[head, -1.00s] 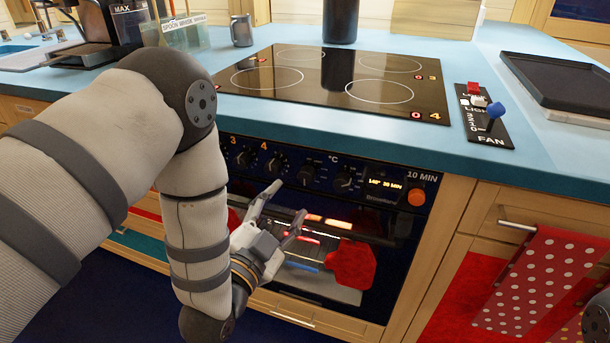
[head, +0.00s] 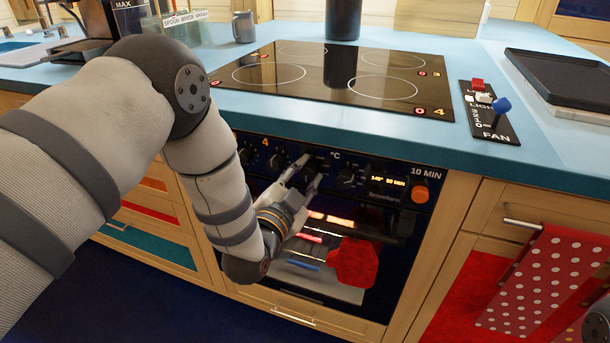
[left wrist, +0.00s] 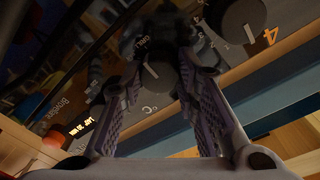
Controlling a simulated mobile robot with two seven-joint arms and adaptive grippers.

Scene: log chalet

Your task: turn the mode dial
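The mode dial (left wrist: 156,74) is a dark round knob with a white pointer line on the oven's black panel. It sits between the numbered burner knobs and the °C knob (head: 347,178). A "GRILL" mark shows beside it in the left wrist view. My left gripper (head: 309,171) is at the panel, and its fingers hide most of the dial in the head view. In the left wrist view the fingers (left wrist: 160,60) are apart, one on each side of the dial; I cannot tell whether they touch it.
An orange button (head: 420,193) and a lit display (head: 387,187) are right of the knobs. The oven door, with a red mitt (head: 353,262), is below. The blue countertop (head: 390,132) juts above the panel. A polka-dot towel (head: 527,280) hangs at right.

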